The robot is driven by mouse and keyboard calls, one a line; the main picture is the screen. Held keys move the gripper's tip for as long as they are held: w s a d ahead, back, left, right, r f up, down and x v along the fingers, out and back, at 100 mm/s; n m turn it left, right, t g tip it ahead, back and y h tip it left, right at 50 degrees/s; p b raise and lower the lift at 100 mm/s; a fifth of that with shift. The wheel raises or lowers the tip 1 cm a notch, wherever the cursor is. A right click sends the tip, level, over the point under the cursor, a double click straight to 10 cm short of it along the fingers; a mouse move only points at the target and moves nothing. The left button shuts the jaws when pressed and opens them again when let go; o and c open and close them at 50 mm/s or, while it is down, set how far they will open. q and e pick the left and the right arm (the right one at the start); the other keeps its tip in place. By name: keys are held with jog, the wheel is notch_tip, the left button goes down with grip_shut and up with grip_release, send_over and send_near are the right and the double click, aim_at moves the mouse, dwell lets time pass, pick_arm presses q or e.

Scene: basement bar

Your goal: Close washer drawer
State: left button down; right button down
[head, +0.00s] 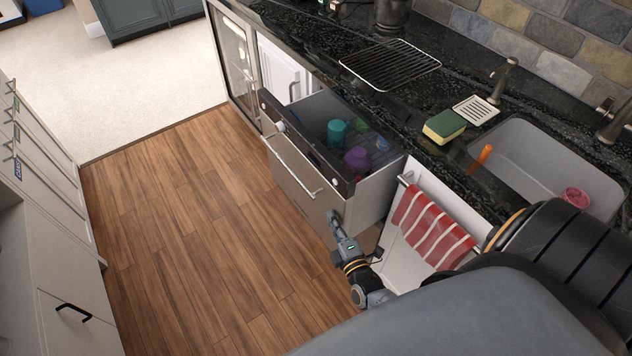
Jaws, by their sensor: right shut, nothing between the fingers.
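The washer drawer (294,180) is pulled out from under the black counter. Its front is steel with a bar handle and a dark top edge. A teal cup (337,132) and a purple cup (357,159) stand inside it. My right gripper (333,216) is shut and empty, low by the near lower corner of the drawer front. I cannot tell whether it touches the front. My left gripper is not in view.
A red striped towel (432,222) hangs on a bar right of the drawer. The counter (440,98) carries a black rack (390,64), a sponge (444,126) and a sink (545,160). The wood floor (190,230) left of the drawer is clear. White cabinets (45,210) line the left.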

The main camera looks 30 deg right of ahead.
aim_at(351, 208)
jog(key=d, duration=0.6)
jog(key=shift+d, duration=0.35)
jog(key=shift+w, duration=0.1)
jog(key=shift+a, duration=0.1)
